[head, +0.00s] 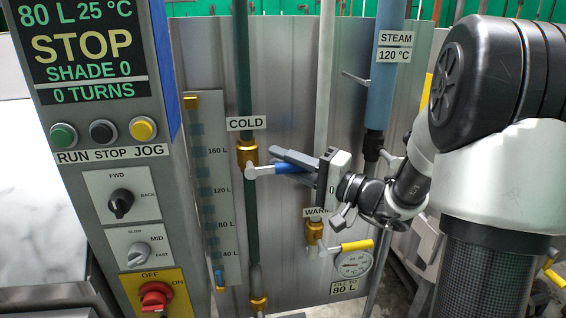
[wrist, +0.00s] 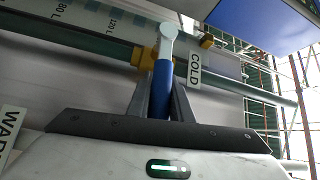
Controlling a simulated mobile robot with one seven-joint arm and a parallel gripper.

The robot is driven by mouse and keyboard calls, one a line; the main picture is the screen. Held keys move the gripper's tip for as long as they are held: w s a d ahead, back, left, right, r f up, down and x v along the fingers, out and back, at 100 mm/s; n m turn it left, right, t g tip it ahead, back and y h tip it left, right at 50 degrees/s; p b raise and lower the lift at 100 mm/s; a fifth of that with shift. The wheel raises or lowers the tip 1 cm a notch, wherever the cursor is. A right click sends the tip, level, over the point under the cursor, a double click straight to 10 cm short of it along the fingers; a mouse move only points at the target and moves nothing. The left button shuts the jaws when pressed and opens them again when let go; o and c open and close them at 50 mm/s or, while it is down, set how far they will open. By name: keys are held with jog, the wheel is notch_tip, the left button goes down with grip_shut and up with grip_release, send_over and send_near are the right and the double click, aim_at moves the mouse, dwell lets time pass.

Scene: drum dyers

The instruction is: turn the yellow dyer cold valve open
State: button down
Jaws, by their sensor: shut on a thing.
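The cold valve (head: 247,153) is a brass body on a vertical green pipe, just below the COLD label (head: 246,123). Its blue-sleeved lever (head: 262,170) points right, roughly level and across the pipe. My gripper (head: 284,166) comes from the right and is shut on the blue lever. In the wrist view the lever (wrist: 162,88) lies between the two fingers of my gripper (wrist: 161,95), and its pale metal end meets the brass valve (wrist: 148,58). The fingers hide part of the sleeve in the head view.
A control panel (head: 100,170) stands at left, reading 80 L, 25 °C, STOP. The warm valve's yellow lever (head: 357,245) and a gauge (head: 353,262) sit below my gripper. A blue steam pipe (head: 385,70) is behind my wrist. A level scale (head: 212,190) is left of the green pipe.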

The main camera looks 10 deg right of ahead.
jog(key=r+n+g+h, duration=0.1)
jog(key=a+r+n+g+h+b, duration=0.1)
jog(key=r+n+h, duration=0.1)
jog(key=a+r+n+g+h+b, duration=0.1)
jog(key=r+n+h, duration=0.1)
jog(key=shift+a, duration=0.25)
jog(key=shift+a+r+n+g+h, duration=0.3)
jog(key=shift+a+n+h, duration=0.15)
jog(key=shift+h, duration=0.25)
jog(key=shift+f, duration=0.1)
jog(key=c, duration=1.6)
grip_release()
jog(key=shift+s, duration=0.1)
